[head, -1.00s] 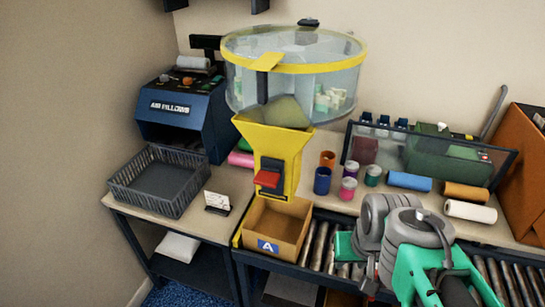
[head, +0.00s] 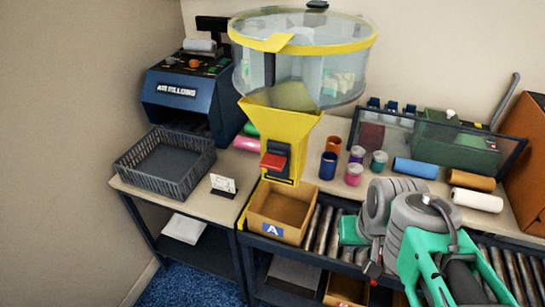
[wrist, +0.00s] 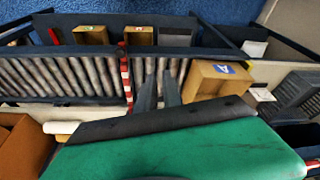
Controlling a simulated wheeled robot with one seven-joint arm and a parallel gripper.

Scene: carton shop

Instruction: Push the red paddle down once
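The red paddle (head: 273,163) sticks out from the front of the yellow chute (head: 284,128) under a clear round hopper (head: 300,62) in the head view. It sits just above an open cardboard box marked A (head: 290,232), which also shows in the wrist view (wrist: 205,82). The box looks empty. My gripper (wrist: 159,75) shows in the wrist view as two dark fingers with a narrow gap and nothing between them. They are over the roller conveyor, to the left of the box and apart from it. The paddle is not visible in the wrist view.
A dark basket (head: 125,176) and a small card (head: 223,184) are on the table at left. Several jars and rolls stand right of the chute, before a dark-framed clear panel (head: 505,150). The roller conveyor (head: 322,228) runs right from the box.

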